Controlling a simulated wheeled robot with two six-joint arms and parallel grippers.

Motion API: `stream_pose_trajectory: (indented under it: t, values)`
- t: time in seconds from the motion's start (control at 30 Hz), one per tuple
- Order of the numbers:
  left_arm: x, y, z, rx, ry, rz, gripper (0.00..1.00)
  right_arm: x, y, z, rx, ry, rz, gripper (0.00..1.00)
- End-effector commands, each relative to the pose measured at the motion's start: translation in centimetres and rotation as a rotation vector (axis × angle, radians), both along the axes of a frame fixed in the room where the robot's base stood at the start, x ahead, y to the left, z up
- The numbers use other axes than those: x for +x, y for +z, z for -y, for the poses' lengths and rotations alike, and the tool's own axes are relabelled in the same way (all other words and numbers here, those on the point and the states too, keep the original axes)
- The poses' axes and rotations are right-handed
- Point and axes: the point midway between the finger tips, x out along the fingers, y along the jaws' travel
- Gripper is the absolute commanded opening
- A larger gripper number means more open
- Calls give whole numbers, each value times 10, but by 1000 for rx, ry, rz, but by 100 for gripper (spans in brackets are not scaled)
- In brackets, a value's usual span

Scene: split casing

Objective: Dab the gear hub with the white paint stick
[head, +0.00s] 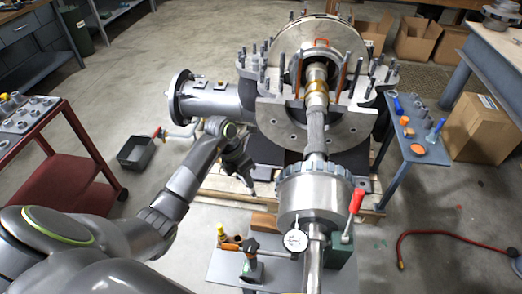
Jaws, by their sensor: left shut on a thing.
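The gear hub (315,190) is a broad metal drum with a blue-grey toothed rim, on the shaft in the lower middle of the head view. My left arm reaches in from the left and bends downward at the split casing. My left gripper (248,180) is to the left of the hub and apart from it, beside the casing's lower front. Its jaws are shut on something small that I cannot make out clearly. I cannot pick out the white paint stick for certain. My right gripper is not in view.
A dial gauge (296,240) stands against the shaft. A red-handled tool (353,208) is right of the hub. A small bench (222,268) holds a yellow-capped item (221,230). The open casing (290,118) with upright studs is behind. A red hose (450,235) lies on the floor.

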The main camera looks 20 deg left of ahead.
Motion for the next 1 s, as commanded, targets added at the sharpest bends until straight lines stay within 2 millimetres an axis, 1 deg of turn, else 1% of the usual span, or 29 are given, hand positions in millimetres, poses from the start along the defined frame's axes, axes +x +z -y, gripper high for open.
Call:
stream_pose_trajectory:
  t: [0.03,0.2,0.3,0.43,0.53,0.67,0.83,1.0]
  values:
    - [-2,21,6,-36,12,2,0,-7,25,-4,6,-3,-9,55]
    - [-8,50,28,-165,59,21,0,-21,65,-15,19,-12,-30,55]
    - [-11,66,39,-230,89,36,0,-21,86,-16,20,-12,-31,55]
    - [-14,83,49,-299,125,53,0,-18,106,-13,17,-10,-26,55]
    - [-15,90,55,-333,143,65,0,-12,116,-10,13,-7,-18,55]
    - [-16,94,58,-355,157,72,0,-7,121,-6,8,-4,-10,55]
    - [-15,89,61,-361,160,74,0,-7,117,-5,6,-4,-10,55]
    - [-14,81,66,-360,159,74,0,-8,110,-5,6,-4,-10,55]
